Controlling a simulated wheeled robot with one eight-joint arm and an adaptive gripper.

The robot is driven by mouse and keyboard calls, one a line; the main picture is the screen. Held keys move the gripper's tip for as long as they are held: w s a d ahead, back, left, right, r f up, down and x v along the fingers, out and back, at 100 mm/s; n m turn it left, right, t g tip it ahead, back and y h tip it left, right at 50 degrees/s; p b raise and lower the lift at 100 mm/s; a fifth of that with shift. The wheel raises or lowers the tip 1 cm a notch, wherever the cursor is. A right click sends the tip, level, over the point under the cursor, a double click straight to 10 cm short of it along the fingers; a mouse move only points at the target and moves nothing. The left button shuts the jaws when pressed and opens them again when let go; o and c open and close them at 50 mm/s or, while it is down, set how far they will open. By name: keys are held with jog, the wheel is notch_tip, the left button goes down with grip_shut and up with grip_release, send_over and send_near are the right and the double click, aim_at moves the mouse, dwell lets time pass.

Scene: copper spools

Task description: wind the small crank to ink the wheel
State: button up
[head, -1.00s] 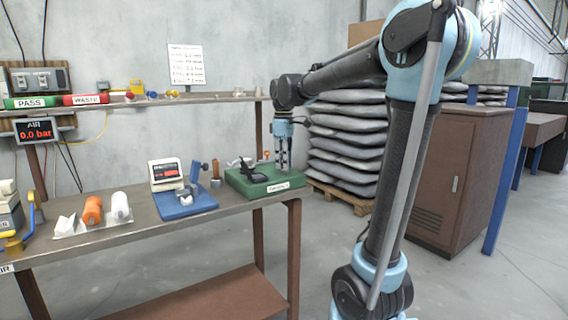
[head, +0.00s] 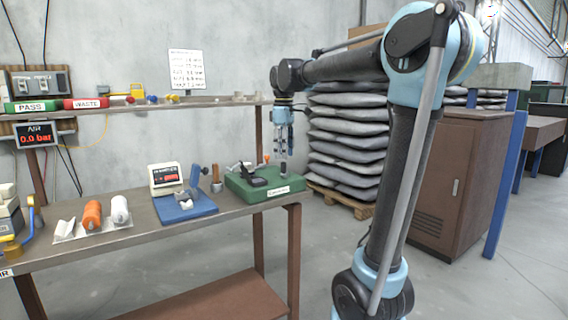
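A green base (head: 250,189) with a white label sits at the right end of the workbench. It carries a black part (head: 253,181), a small grey fitting (head: 241,167), a small orange knob (head: 267,158) and a short grey upright piece (head: 283,168) at its right. Which of these is the small crank, and which the ink wheel, is too small to tell. My gripper (head: 283,153) points down over the right part of the base, just above the grey upright piece. I see no clear contact, and the finger gap is too small to read.
A shelf (head: 200,103) runs behind; stacked sacks (head: 345,140) stand right of the bench.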

notch_tip(320, 180, up, 6)
jog(key=shift+r, duration=0.2)
dwell(0.3)
jog(key=s+d+f+m+t, duration=0.1)
jog(key=s+d+f+m, duration=0.6)
jog(key=s+d+f, duration=0.6)
jog(key=s+d+f+m, duration=0.3)
jog(key=s+f, duration=0.3)
jog(key=f, duration=0.4)
jog(key=s+d+f+m+t, duration=0.1)
jog(key=s+d+f+m, duration=0.2)
jog(key=s+f, duration=0.4)
notch_tip(320, 180, down, 4)
jog(key=shift+s+d+f+m, duration=0.25)
jog(key=shift+s+d+m, duration=0.05)
jog(key=shift+m, duration=0.2)
jog(key=shift+w+f, duration=0.2)
jog(key=shift+w, duration=0.3)
